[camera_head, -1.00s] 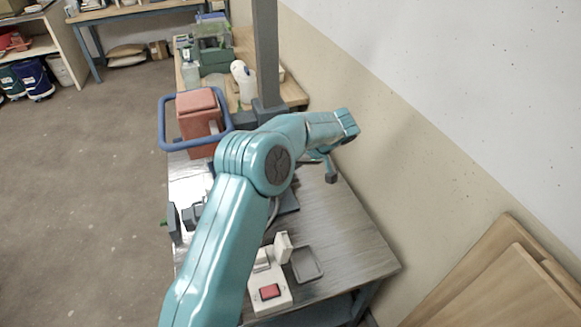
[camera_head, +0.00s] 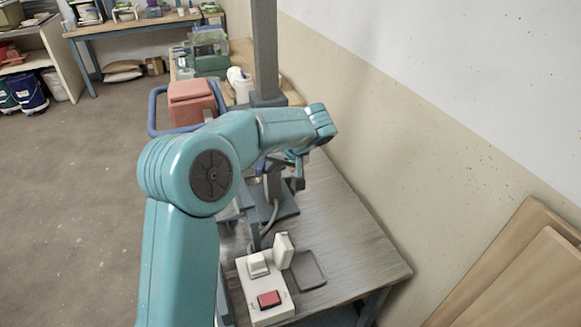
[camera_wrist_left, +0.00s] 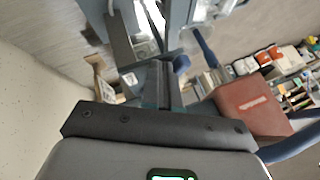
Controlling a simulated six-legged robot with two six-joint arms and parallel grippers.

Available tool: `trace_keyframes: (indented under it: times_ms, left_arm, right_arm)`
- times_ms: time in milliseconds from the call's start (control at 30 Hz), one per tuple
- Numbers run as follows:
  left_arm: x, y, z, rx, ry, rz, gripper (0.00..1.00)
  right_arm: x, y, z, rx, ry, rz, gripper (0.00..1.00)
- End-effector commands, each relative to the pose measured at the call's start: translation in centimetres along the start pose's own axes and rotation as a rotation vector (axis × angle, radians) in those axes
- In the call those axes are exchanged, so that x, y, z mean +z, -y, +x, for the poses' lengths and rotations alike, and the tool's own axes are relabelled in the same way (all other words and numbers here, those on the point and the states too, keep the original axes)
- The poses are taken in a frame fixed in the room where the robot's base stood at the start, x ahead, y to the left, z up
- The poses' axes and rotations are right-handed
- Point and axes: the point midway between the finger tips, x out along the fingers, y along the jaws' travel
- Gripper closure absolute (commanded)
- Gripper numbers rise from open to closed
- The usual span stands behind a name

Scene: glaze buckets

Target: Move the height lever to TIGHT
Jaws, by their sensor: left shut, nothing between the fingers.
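My left arm reaches across the machine table in the head view. Its left gripper (camera_head: 298,180) is a small dark shape below the teal wrist, over the table beside the grey upright column (camera_head: 264,55). In the left wrist view the left gripper (camera_wrist_left: 165,80) is shut with nothing between its fingers, pointing at grey machine parts (camera_wrist_left: 175,20). I cannot pick out the height lever or its TIGHT mark. My forearm and wrist cover part of the machine in the head view. The right gripper is not in view.
A white switch box (camera_head: 262,310) with a red button (camera_head: 269,299) and a grey tray (camera_head: 308,272) sit at the table's near end. A red block (camera_head: 190,102) with a blue handlebar stands behind my arm. The wall is close on the right. The table's right side (camera_head: 350,235) is clear.

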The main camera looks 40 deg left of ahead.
Motion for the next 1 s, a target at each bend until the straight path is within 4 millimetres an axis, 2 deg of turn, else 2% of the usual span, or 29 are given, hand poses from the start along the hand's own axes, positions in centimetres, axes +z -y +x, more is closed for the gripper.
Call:
trace_keyframes:
  times_ms: [167, 733, 867, 1000]
  left_arm:
    - [0.1, 0.4, 0.2, -0.001, 0.001, -0.002, 1.00]
    - [0.1, 0.6, 0.0, -0.001, 0.001, -0.002, 1.00]
    - [0.1, 0.5, -1.3, 0.001, -0.002, -0.002, 1.00]
    - [0.1, 0.5, -4.2, 0.003, -0.004, -0.003, 1.00]
  right_arm:
    - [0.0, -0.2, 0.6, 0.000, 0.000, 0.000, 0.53]
    - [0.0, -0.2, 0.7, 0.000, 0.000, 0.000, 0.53]
    - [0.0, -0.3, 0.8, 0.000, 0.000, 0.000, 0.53]
    - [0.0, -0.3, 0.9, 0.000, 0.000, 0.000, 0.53]
